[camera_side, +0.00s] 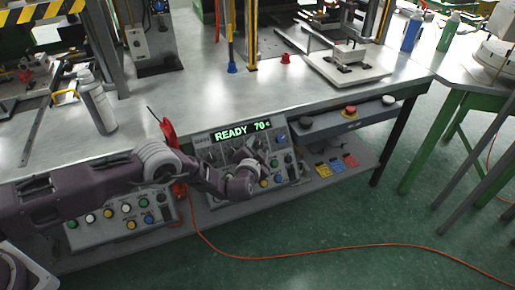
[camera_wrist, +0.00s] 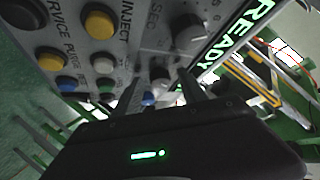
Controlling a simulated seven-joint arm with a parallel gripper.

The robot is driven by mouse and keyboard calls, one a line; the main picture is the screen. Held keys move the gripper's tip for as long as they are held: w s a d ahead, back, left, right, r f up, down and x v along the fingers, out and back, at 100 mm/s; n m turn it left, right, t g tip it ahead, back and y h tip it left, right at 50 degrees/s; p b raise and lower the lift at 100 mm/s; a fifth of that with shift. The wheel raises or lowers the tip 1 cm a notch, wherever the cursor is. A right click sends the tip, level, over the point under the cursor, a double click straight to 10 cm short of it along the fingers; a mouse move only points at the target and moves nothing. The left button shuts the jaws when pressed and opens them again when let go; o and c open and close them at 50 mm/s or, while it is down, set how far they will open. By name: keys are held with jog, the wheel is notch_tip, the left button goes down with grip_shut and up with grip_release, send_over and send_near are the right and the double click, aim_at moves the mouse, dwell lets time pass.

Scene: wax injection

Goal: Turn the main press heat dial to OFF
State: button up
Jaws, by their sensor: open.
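The press control panel (camera_side: 221,152) sits at the table's front edge in the side view, with a green display (camera_side: 242,131) reading "READY 70 c". My gripper (camera_side: 258,158) is close in front of it and hides part of its face. In the wrist view my gripper (camera_wrist: 160,84) is open, its two dark fingers pointing at the panel (camera_wrist: 128,22). No grip on either is visible.
A second panel (camera_side: 101,229) with coloured buttons is at lower left, under my arm. Yellow buttons (camera_wrist: 98,23) and several others lie left of the fingers. A red emergency button (camera_side: 349,110) is to the right. An orange cable (camera_side: 330,252) crosses the floor.

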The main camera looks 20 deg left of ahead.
grip_shut()
jog(key=shift+d+f+n+t+y, duration=0.15)
jog(key=shift+n+y, duration=0.45)
jog(key=shift+n, duration=0.35)
jog(key=shift+d+n+t+y, duration=0.15)
jog(key=shift+n+y, duration=0.45)
jog(key=shift+n, duration=0.35)
jog(key=shift+a, duration=0.1)
grip_release()
